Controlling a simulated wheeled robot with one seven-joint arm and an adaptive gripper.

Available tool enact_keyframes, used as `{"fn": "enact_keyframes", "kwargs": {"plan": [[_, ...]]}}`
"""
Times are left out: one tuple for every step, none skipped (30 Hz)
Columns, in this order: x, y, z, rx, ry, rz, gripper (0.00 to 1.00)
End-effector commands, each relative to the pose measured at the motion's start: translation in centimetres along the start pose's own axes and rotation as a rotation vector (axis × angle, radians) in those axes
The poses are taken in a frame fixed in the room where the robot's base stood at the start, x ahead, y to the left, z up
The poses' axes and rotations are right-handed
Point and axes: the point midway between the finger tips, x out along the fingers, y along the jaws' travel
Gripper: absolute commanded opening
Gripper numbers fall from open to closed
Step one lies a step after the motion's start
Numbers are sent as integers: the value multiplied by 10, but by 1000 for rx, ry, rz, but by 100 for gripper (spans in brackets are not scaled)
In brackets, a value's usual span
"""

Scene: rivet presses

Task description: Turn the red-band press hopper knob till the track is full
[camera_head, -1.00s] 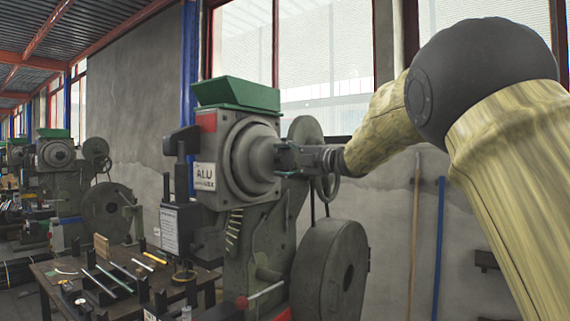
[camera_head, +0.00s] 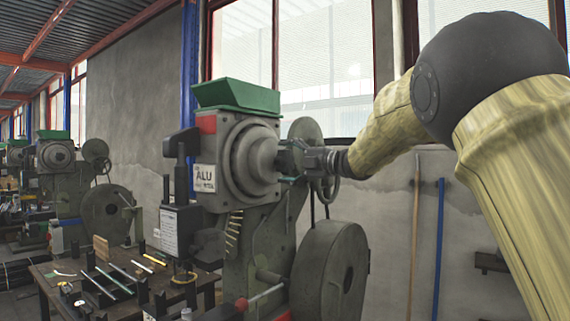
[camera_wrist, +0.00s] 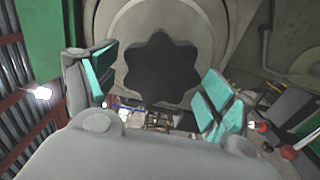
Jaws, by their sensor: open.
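The near press has a red band (camera_head: 206,124) at its upper left, below the green hopper (camera_head: 236,96), and an ALU label under it. Its round grey hopper drum (camera_head: 250,158) faces right, towards my arm. In the wrist view the dark, lobed knob (camera_wrist: 161,69) stands out from the pale round housing (camera_wrist: 118,22). My gripper (camera_wrist: 160,82) is open, with one teal-padded finger on each side of the knob. I see gaps between the pads and the knob. In the head view my gripper (camera_head: 288,160) is at the drum's right side, and the knob is hidden. The track's fill is too small to judge.
A large grey flywheel (camera_head: 330,270) stands below my arm. A workbench (camera_head: 60,275) with several rods is at the lower left. A second press with a green hopper (camera_head: 53,134) stands further back left. A grey wall (camera_head: 400,230) is behind.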

Motion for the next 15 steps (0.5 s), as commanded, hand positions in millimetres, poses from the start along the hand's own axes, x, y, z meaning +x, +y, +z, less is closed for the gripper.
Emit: {"fn": "enact_keyframes", "kwargs": {"plan": [[-8,0,0,2,-2,0,84],[-12,0,0,2,-2,0,84],[-19,0,0,2,-2,0,84],[-25,1,0,2,-2,1,84],[-30,1,0,2,-2,1,84],[-38,0,0,3,-3,1,84],[-44,0,1,2,-3,1,84],[-50,1,1,2,-3,1,84],[-57,0,0,2,-2,1,84],[-62,0,0,2,-2,1,84],[-67,0,0,2,-2,1,84],[-74,0,0,3,-3,0,84],[-79,0,0,2,-2,0,84],[-83,0,0,2,-2,0,84],[-89,0,0,2,-2,0,84]]}}
